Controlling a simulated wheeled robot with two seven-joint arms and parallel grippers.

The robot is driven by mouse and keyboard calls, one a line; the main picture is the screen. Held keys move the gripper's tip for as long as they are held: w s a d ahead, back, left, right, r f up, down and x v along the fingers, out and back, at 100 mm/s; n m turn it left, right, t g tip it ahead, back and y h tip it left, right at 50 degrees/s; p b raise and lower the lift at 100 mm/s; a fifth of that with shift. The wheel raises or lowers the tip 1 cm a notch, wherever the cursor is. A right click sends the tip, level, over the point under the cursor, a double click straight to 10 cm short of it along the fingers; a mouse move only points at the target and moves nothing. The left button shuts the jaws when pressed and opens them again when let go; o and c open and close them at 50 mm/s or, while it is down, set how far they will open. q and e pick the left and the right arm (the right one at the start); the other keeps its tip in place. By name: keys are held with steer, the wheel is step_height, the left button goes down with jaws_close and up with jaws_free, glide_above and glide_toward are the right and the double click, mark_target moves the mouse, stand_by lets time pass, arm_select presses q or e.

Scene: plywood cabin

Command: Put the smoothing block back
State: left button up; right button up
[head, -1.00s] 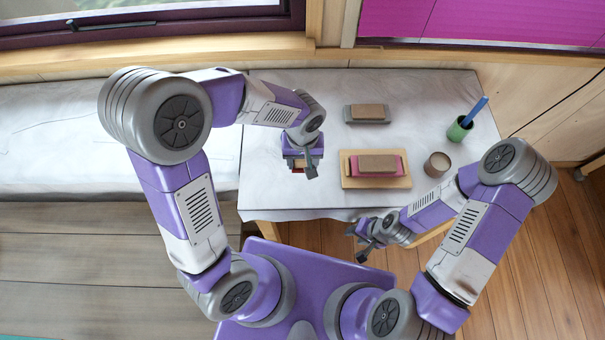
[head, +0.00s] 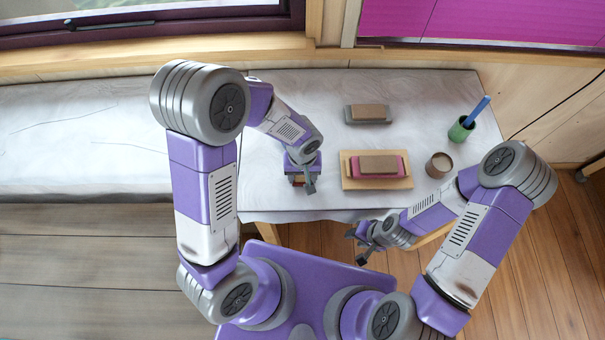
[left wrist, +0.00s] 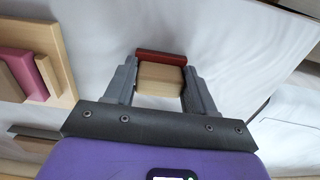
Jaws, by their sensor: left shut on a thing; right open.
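My left gripper (head: 304,184) is shut on a small pale wooden block with a dark red strip along one side, which looks like the smoothing block (left wrist: 160,78). In the left wrist view the block sits between the two grey fingers. In the head view it is mostly hidden by the gripper. The gripper is over the table's front left part, left of the wooden board; whether the block touches the table I cannot tell. My right gripper (head: 364,241) is open and empty in front of the table's front edge.
A wooden board (head: 347,184) holds a brown block on a pink base (head: 401,168). Behind it a brown block (head: 368,111) sits in a grey holder (head: 350,117). A green cup (head: 459,132) with a blue-handled tool and a round brown pot (head: 438,165) stand right. The white table (head: 285,100) is clear at back left.

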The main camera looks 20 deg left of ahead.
arm_select(q)
steer(key=o, duration=1)
steer(key=shift+r+p, duration=0.25)
steer(key=shift+p, duration=0.1)
step_height(320, 180, up, 12)
steer(key=shift+f+p, duration=0.15)
steer(key=shift+p, duration=0.55)
